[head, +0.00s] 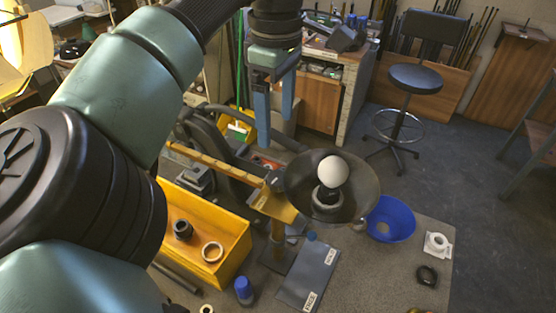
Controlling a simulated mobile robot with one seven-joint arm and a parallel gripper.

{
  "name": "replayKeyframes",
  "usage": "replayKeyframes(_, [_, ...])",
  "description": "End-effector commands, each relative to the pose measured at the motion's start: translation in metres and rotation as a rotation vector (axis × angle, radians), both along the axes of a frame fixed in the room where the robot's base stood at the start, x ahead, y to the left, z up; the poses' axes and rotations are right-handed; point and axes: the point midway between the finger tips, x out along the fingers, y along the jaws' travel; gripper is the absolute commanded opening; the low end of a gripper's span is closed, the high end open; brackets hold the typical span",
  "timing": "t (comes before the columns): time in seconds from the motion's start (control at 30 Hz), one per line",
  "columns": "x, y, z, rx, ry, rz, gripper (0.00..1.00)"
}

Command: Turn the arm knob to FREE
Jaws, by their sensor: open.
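The lamp's yellow arm (215,165) runs to a dark round shade (365,188) holding a white bulb (333,170). A small blue piece (311,236) shows beside the lamp's post, below the shade; it may be the arm knob, but its setting cannot be read. A grey plate (308,275) on the table carries two white labels; the near one seems to read FREE (310,301), the far one (331,256) is too small to be sure. My gripper (275,126) points down with its blue fingers apart and empty, above and beyond the lamp arm, clear of it.
A yellow bin (225,245) with a dark ring and a pale ring stands left of the post. A blue-capped bottle (243,291) is in front, a blue bowl (391,220) right of the shade. White (437,243) and black (427,275) pieces lie right. A stool (415,80) stands behind.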

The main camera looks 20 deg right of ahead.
Motion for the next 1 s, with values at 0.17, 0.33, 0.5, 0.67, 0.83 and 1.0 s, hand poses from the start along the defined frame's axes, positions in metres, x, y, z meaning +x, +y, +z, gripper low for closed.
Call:
replayKeyframes(0.17, [-0.001, 0.000, -0.025, -0.001, 0.006, -0.003, 0.84])
replayKeyframes(0.33, [-0.002, -0.001, -0.061, -0.003, 0.008, -0.001, 0.84])
replayKeyframes(0.5, [-0.002, -0.001, -0.094, -0.004, 0.008, -0.002, 0.84])
replayKeyframes(0.67, [-0.002, -0.001, -0.115, -0.005, 0.005, -0.002, 0.84])
replayKeyframes(0.83, [-0.001, -0.001, -0.125, -0.004, 0.003, -0.002, 0.84])
replayKeyframes(1.0, [-0.001, -0.001, -0.126, -0.004, 0.002, -0.002, 0.84])
